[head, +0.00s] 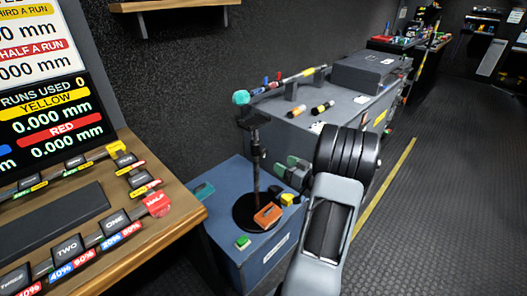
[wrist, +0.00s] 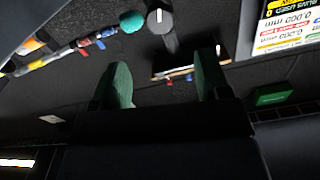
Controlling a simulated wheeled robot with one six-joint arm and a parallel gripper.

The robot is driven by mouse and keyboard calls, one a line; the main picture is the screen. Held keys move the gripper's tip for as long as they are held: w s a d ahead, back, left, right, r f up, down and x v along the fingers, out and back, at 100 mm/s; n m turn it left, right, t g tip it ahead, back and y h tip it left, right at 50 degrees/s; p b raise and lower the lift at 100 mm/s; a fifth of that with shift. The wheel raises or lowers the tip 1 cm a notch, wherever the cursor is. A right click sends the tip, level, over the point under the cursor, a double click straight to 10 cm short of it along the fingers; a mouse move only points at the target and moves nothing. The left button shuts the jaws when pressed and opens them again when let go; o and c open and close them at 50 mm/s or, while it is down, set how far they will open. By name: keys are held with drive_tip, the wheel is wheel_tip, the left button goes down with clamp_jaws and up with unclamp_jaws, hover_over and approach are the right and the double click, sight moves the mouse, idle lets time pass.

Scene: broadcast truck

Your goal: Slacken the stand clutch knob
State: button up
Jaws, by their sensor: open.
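A black stand (head: 256,175) with a round base rises from the blue cabinet in the head view. Its clutch (head: 258,152) is a small dark part partway up the pole. In the wrist view a round dark grey knob (wrist: 160,20) with a white pointer line shows at the top edge, beyond the fingertips. My gripper (head: 286,166) is just right of the pole, with its green fingertips apart and nothing between them. In the wrist view the open gripper (wrist: 164,80) is apart from the knob.
The blue cabinet (head: 225,225) carries an orange block (head: 268,215), a yellow piece (head: 288,199) and a green button (head: 242,242). A grey bench (head: 345,105) with a teal-ended rod stands behind. A wooden console (head: 150,232) is at left. The floor at right is clear.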

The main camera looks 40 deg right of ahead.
sight(265, 153)
drive_tip(key=w, duration=0.3)
drive_tip(key=w+a, duration=0.1)
drive_tip(key=w, duration=0.3)
drive_tip(key=w+a, duration=0.1)
drive_tip(key=w, duration=0.3)
drive_tip(key=shift+b, duration=0.35)
drive_tip(key=shift+c, duration=0.5)
drive_tip(key=c, duration=0.8)
drive_tip(key=shift+f+n+b, duration=0.25)
drive_tip(key=shift+n+b, duration=0.55)
drive_tip(key=shift+b, duration=0.25)
drive_tip(key=shift+c, duration=0.2)
drive_tip(key=shift+r+n+b, duration=0.25)
drive_tip(key=shift+n+b, duration=0.2)
drive_tip(key=shift+n, duration=0.35)
drive_tip(key=o, duration=0.9)
drive_tip(key=shift+o, duration=0.2)
